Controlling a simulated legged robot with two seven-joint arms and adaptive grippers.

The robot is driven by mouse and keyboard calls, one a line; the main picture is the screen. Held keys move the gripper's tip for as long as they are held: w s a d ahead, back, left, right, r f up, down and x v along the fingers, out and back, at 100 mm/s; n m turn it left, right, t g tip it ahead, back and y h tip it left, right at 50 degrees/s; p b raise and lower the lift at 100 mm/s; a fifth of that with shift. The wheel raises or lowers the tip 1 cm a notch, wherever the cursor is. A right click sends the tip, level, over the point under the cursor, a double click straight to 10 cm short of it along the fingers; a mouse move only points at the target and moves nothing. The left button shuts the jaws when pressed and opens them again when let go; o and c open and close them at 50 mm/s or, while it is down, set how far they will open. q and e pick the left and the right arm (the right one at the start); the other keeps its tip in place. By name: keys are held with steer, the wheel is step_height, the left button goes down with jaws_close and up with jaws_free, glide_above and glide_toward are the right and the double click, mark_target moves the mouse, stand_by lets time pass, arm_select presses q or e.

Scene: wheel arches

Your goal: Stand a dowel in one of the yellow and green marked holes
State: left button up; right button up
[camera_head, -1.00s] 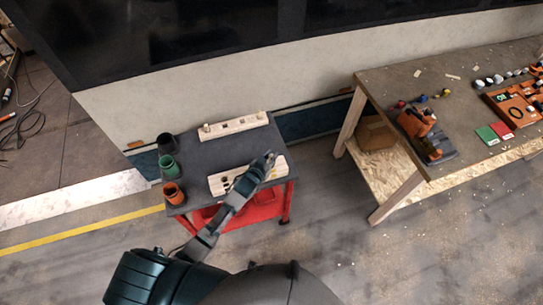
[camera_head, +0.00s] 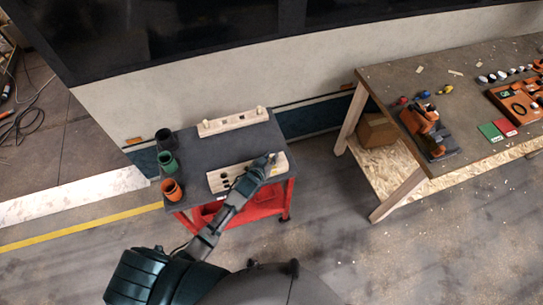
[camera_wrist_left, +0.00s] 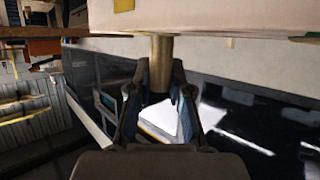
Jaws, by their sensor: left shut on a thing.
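My left gripper (camera_head: 269,160) is over the right end of the front pale wooden board (camera_head: 222,181), which has dark holes and lies on the grey cart top. In the left wrist view the gripper (camera_wrist_left: 160,92) is shut on a tan dowel (camera_wrist_left: 161,60). The dowel's far end meets the face of a pale block (camera_wrist_left: 215,18) with a yellow mark (camera_wrist_left: 124,5). I cannot tell whether that end is inside a hole. A second pale board (camera_head: 232,122) lies at the cart's rear, with a peg standing near each end. My right gripper is not in view.
Black, green and orange cups (camera_head: 170,189) stand along the left edge of the cart (camera_head: 190,153). A workbench (camera_head: 385,80) with tools and parts stands at the right. A pale wall panel (camera_head: 200,88) is behind the cart. The cart top between the boards is clear.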

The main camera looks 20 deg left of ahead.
arm_select(q)
steer(key=shift+f+b, duration=0.55)
steer(key=shift+f, duration=0.6)
steer(key=o, duration=0.9)
steer(key=shift+r, duration=0.15)
steer(key=v, duration=1.2)
